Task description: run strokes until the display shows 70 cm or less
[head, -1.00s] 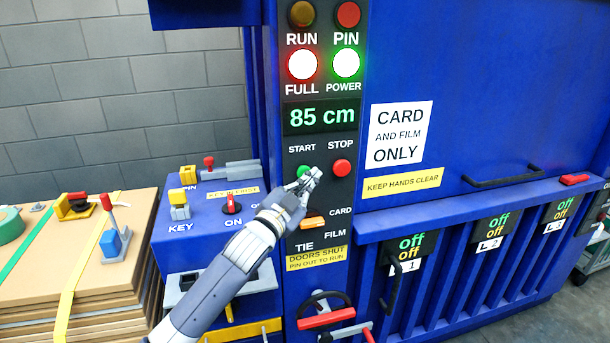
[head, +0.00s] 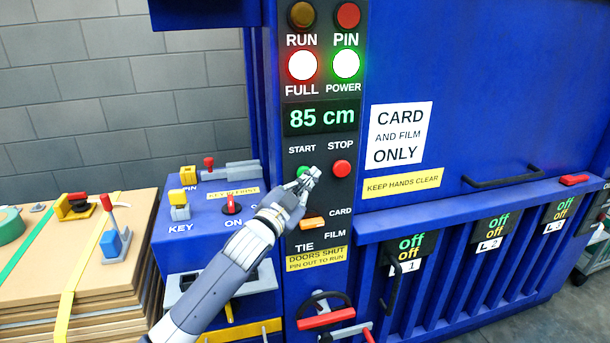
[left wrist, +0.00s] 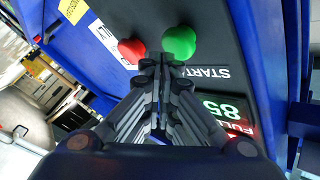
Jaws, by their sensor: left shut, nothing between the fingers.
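The display (head: 319,118) on the dark control panel reads 85 cm. The green START button (head: 303,172) is partly hidden behind my left gripper (head: 312,176). The red STOP button (head: 341,168) is just to its right. My left gripper is shut and empty, its fingertips at the START button; I cannot tell whether they touch it. In the left wrist view the fingertips (left wrist: 160,62) lie between the green button (left wrist: 179,42) and the red button (left wrist: 132,50). The FULL lamp (head: 303,65) glows red and the POWER lamp (head: 346,62) green. The RUN lamp (head: 302,14) is dim. My right gripper is out of view.
An orange CARD/FILM switch (head: 313,223) sits below the buttons. The key switch (head: 232,204) is on the blue box at left. Strapped card sheets (head: 136,258) are stacked at left. Blue doors with handles (head: 515,176) are at right.

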